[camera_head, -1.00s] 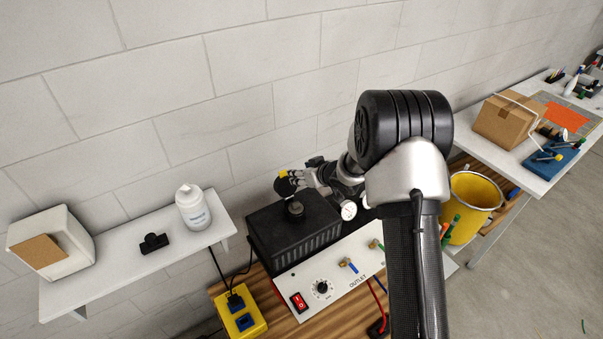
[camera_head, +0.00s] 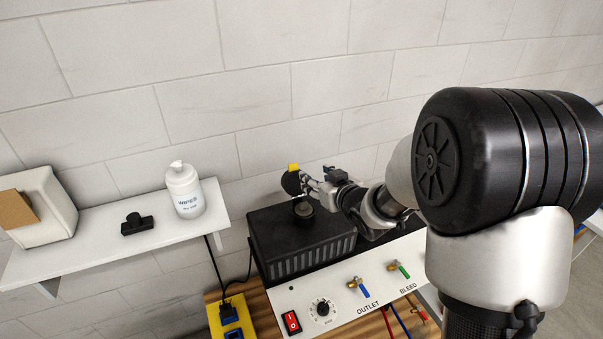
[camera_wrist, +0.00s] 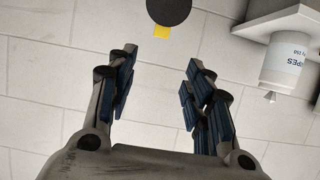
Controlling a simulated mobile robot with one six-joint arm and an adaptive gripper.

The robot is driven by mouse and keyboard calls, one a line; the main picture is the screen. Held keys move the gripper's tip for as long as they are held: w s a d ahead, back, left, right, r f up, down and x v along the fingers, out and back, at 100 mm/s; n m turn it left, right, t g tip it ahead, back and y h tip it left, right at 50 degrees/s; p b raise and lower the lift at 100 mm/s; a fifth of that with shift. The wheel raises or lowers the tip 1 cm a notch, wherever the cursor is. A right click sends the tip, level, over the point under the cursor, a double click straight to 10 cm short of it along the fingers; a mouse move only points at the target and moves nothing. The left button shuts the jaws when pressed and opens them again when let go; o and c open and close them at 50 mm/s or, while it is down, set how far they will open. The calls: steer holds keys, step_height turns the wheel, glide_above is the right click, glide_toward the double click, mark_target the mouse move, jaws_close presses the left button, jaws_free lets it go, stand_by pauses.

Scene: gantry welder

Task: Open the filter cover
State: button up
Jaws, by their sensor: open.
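The filter cover is a black disc (camera_head: 291,184) with a yellow tab (camera_head: 293,167). It stands up on edge above the top of the black box (camera_head: 290,240), just behind a round dark fitting (camera_head: 303,210). In the wrist view the disc (camera_wrist: 168,9) is cut by the top edge, with its yellow tab (camera_wrist: 161,32) towards me. My gripper (camera_head: 312,184) is close to the right of the disc. Its fingers (camera_wrist: 158,70) are spread with nothing between them. The disc lies beyond the fingertips, and I cannot tell whether a finger touches it.
A white panel (camera_head: 345,325) with a red switch, a knob and blue and green valves fronts the box. A shelf (camera_head: 90,232) at left holds a wipes bottle (camera_head: 186,190), a black item and a white box. A tiled wall stands close behind.

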mark_target(293, 164)
steer(key=x, duration=1.7)
steer(key=shift+w+f+b, duration=0.1)
steer(key=shift+f+b, duration=0.1)
steer(key=shift+b, duration=0.1)
jaws_close()
